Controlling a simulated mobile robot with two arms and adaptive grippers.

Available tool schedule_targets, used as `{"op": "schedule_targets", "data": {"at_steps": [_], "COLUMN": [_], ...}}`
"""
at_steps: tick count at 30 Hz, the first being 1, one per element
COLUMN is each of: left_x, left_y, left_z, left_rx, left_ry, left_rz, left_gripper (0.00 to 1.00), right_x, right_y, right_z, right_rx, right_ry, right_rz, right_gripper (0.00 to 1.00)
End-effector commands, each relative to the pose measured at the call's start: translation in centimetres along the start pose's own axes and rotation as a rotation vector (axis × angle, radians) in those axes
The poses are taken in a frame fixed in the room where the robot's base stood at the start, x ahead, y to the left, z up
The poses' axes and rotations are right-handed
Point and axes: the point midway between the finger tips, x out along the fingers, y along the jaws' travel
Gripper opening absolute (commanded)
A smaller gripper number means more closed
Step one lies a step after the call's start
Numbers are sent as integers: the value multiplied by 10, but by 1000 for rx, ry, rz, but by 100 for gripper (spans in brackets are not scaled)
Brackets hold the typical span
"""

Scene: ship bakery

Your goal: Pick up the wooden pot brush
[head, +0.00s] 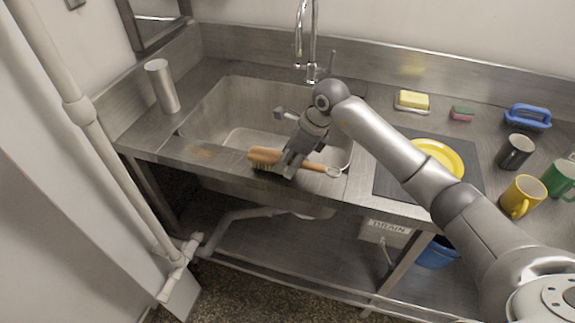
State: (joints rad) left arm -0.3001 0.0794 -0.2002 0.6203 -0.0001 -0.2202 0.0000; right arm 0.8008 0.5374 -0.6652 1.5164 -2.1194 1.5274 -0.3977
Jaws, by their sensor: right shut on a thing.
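The wooden pot brush (312,165) is at the front edge of the steel sink (230,125). Its bristled head points left and its handle, with a pale ring at the end, points right. My right gripper (289,168) comes down from above and is shut on the brush around its middle, hiding that part. I cannot tell whether the brush still touches the rim. My left gripper is not in view.
A faucet (312,40) stands behind the sink. A steel cup (161,86) stands at the left. White pipes (75,112) stand at the left.

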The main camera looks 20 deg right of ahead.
Motion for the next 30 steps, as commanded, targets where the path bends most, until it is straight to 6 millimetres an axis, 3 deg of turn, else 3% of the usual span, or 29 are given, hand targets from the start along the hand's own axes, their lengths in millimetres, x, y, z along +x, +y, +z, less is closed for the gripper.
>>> {"op": "schedule_targets", "data": {"at_steps": [2, 11, 21, 30], "left_x": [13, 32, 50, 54], "left_y": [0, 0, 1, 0], "left_z": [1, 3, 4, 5], "left_rx": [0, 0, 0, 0], "left_ry": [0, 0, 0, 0], "left_rz": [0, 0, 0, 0], "left_gripper": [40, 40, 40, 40], "right_x": [-10, -83, -123, -139], "right_y": [-2, 40, 89, 106], "right_z": [5, -5, -33, -41], "right_rx": [-5, -7, -4, -2], "right_ry": [-4, -3, -1, -1], "right_rz": [-7, -8, -4, -1], "right_gripper": [15, 15, 15, 15]}}
